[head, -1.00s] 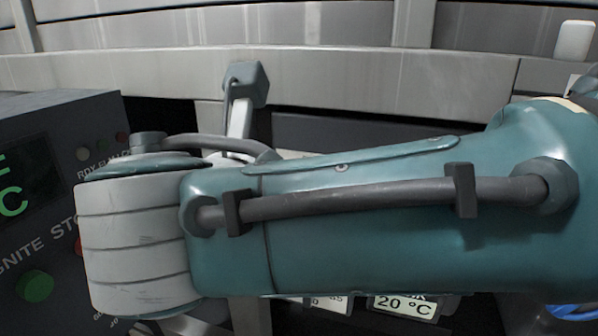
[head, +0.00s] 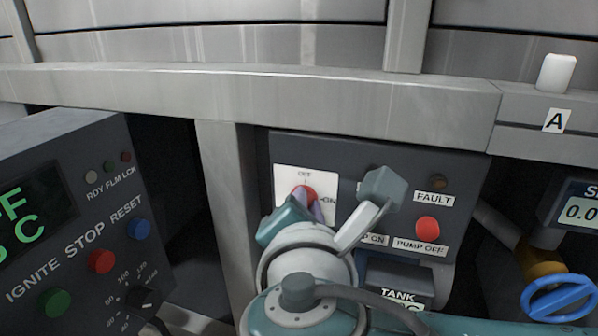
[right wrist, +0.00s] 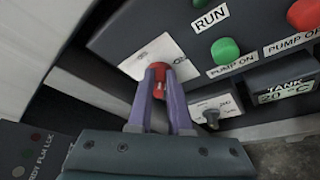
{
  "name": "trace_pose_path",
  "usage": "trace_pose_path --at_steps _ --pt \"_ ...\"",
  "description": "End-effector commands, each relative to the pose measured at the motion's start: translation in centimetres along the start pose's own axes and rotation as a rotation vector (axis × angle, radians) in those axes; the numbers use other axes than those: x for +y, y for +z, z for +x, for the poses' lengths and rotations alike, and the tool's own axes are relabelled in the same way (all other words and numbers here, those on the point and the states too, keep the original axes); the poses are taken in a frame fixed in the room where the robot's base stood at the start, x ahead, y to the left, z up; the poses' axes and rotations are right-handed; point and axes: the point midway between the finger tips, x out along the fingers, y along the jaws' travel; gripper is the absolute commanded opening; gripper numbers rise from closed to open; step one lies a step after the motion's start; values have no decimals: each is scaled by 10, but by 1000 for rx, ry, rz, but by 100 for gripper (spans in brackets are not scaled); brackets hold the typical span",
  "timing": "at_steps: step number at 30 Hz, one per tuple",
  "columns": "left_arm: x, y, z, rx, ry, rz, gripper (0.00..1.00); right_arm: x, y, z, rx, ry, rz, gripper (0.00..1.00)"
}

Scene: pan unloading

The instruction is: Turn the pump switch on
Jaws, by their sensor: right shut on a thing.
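The pump switch is a red rotary knob (head: 305,194) on a white plate (head: 288,178) marked OFF at the top and ON at the right. My right gripper (head: 312,208) is at the knob, its purple fingers partly hidden by my wrist in the head view. In the right wrist view, the two purple fingers (right wrist: 159,88) of my right gripper are closed on the red knob (right wrist: 159,75). The knob's exact angle is hard to tell. My left gripper is not in view.
The dark pump panel (head: 455,170) also has a red PUMP OFF button (head: 428,227), a FAULT lamp (head: 438,183) and a TANK display. A green PUMP ON button (right wrist: 225,51) shows in the right wrist view. A control box (head: 60,150) stands at left; a blue valve wheel (head: 560,298) is at right.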

Motion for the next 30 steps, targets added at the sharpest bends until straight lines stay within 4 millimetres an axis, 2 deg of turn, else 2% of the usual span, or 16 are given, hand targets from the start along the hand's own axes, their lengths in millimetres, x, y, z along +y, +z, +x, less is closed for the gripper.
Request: trace_pose_path --at_steps 1,8,18,24,30 --pt "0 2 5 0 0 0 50 -7 -3 1 3 9 41 0" --pt "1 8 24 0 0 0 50 -14 -6 2 1 93 244 0" --pt "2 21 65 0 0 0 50 -20 -9 4 -1 208 523 0" --pt "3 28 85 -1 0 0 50 -21 -10 4 -1 259 644 0" --pt "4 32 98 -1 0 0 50 -20 -9 4 -1 291 722 0"
